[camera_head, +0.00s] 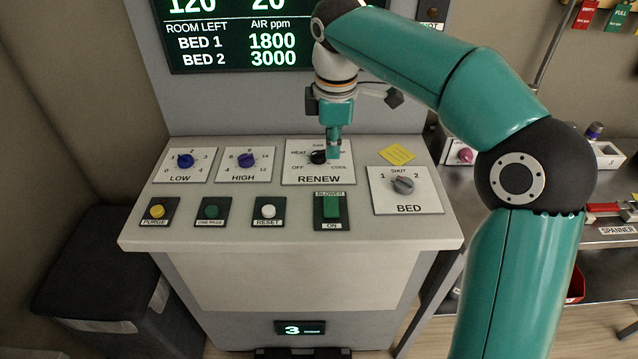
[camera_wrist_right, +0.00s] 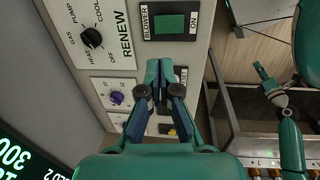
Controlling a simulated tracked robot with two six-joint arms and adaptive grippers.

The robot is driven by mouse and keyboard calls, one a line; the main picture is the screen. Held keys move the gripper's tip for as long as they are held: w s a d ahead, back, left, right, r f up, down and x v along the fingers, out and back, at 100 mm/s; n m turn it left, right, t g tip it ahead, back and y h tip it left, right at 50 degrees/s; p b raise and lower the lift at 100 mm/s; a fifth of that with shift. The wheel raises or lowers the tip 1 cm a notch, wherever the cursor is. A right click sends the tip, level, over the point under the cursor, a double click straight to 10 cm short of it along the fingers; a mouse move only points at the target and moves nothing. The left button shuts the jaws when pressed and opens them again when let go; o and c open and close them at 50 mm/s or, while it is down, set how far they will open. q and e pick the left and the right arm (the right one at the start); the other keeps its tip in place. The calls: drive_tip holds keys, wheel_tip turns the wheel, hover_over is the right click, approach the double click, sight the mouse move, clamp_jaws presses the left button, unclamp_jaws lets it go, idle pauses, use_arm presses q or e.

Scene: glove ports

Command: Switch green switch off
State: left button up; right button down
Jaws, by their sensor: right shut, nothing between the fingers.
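The green switch (camera_head: 331,207) is a rocker on a black plate marked BLOWER above and ON below, on the sloping panel. It also shows near the top of the right wrist view (camera_wrist_right: 170,24). I cannot tell which way it is tipped. My right gripper (camera_head: 333,153) is shut and empty, pointing down over the RENEW plate, beyond the switch and apart from it. Its closed fingers also show in the right wrist view (camera_wrist_right: 160,68). My left gripper (camera_wrist_right: 262,72) shows small at the right of that view; its jaws are unclear.
The RENEW knob (camera_head: 318,157) is close beside my right fingertips. The BED knob (camera_head: 403,185) is to the right of the switch, the white RESET button (camera_head: 268,212) to its left. A screen (camera_head: 240,40) stands behind. The panel's front edge is clear.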

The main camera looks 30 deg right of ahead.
approach(329, 200)
drive_tip(key=f, duration=0.7)
drive_tip(key=shift+w+d+f, duration=0.15)
drive_tip(key=shift+w+d, duration=0.1)
drive_tip(key=shift+w, duration=0.1)
idle(0.3)
